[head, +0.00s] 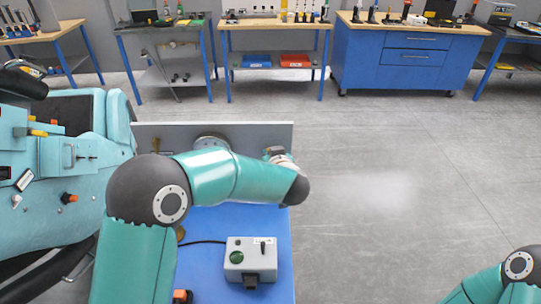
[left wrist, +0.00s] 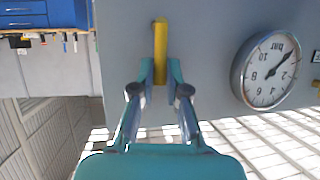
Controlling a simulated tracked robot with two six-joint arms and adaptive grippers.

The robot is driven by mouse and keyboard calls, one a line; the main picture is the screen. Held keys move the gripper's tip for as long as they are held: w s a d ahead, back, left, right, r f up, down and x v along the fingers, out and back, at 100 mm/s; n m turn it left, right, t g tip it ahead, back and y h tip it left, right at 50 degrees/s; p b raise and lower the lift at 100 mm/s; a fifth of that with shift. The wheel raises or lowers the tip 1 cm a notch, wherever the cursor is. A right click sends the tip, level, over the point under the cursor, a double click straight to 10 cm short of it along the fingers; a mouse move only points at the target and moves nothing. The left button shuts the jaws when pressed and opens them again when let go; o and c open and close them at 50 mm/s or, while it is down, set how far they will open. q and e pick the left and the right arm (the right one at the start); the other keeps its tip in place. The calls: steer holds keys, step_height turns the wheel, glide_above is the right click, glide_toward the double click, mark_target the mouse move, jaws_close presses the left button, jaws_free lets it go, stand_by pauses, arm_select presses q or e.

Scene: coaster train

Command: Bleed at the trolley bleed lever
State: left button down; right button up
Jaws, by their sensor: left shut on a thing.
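The yellow bleed lever (left wrist: 160,35) shows in the left wrist view against a grey panel (left wrist: 205,35). My left gripper (left wrist: 161,72) is shut on the lever, one finger on each side, and the lever's far end sticks out past the fingertips. A round white pressure gauge (left wrist: 270,72) marked "bar" sits on the same panel to the right. In the head view, my left arm reaches over the blue trolley (head: 215,222) to its grey back panel (head: 165,131). The arm hides the lever there and most of the gripper. My right gripper is out of view.
A grey control box (head: 250,260) with a green button and a switch stands on the trolley. A teal machine (head: 60,160) is close on the left. Workbenches (head: 275,27) and a blue cabinet (head: 400,62) line the back wall. The floor (head: 410,180) to the right is clear.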

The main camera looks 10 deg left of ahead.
arm_select(q)
steer(key=shift+d+f, duration=0.1)
steer(key=shift+f, duration=0.15)
steer(key=c, duration=1.2)
jaws_free()
steer(key=shift+r, duration=0.15)
steer(key=v, duration=1.2)
